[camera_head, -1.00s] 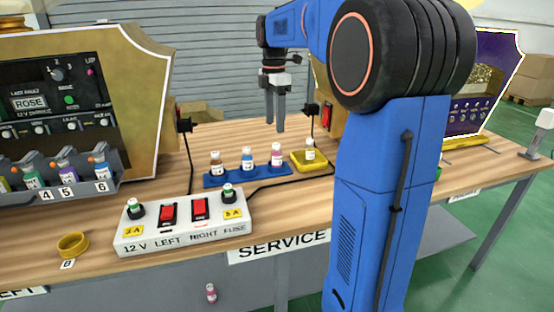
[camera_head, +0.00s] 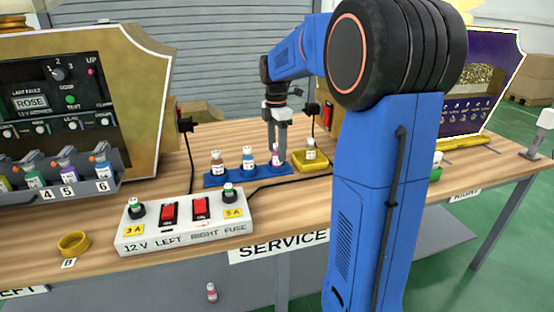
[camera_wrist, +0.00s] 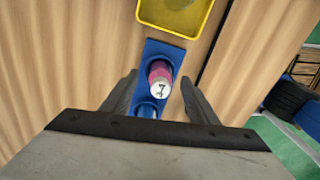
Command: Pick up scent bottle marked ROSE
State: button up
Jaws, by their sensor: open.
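A small pink bottle with a white cap (camera_head: 275,158) stands upright at the right end of the blue rack (camera_head: 222,181). My gripper (camera_head: 277,148) is lowered over it, fingers pointing down. In the wrist view the pink bottle (camera_wrist: 160,76) lies ahead between the two open fingers of my gripper (camera_wrist: 158,88), and neither finger visibly touches it. A blue bottle (camera_head: 248,159) and a brown bottle (camera_head: 217,163) stand in the same rack. I cannot read ROSE on any bottle label. Another pink bottle (camera_head: 211,293) is below the table.
A yellow tray (camera_head: 322,165) with a bottle (camera_head: 310,150) sits right of the rack. A white fuse box (camera_head: 184,232) with red switches stands in front, and black cables run nearby. A display reads ROSE (camera_head: 31,102) on the left machine.

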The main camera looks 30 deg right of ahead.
jog(key=c, duration=1.2)
jog(key=shift+r, duration=0.1)
